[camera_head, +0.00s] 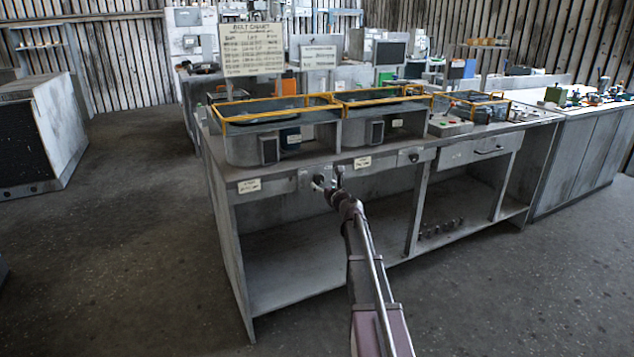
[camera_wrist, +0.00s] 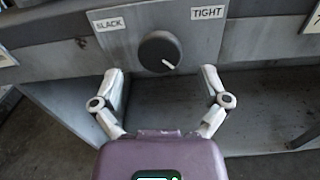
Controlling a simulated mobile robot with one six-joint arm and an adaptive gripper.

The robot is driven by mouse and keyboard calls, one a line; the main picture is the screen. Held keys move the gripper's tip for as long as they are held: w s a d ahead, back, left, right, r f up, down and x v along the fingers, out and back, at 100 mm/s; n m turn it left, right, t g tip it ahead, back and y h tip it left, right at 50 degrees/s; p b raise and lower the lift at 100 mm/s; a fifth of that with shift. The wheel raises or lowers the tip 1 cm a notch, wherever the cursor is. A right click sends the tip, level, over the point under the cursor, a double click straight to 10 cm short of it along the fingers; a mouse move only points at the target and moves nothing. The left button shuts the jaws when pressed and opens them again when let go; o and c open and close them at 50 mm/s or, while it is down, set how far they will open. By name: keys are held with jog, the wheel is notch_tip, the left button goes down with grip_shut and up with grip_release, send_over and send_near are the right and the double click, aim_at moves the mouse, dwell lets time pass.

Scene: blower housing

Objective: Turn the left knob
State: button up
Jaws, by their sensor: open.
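The left knob (camera_wrist: 160,52) is a dark round dial on a grey panel in the wrist view. It sits between a SLACK label (camera_wrist: 109,23) on the left and a TIGHT label (camera_wrist: 207,13) on the right. Its pale pointer mark faces lower right, toward the TIGHT side. My gripper (camera_wrist: 160,72) is open, its two fingers spread to either side and just below the knob, apart from it. In the head view, my gripper (camera_head: 328,185) is at the left front panel of the bench and hides most of the knob.
The grey bench (camera_head: 250,222) has open shelves below. Another knob (camera_head: 413,156) is on the front panel to the right, beside a drawer handle (camera_head: 488,150). Yellow-framed housings (camera_head: 275,104) stand on top. The floor in front is clear.

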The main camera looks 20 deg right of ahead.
aim_at(320, 181)
jog(key=shift+w, duration=1.75)
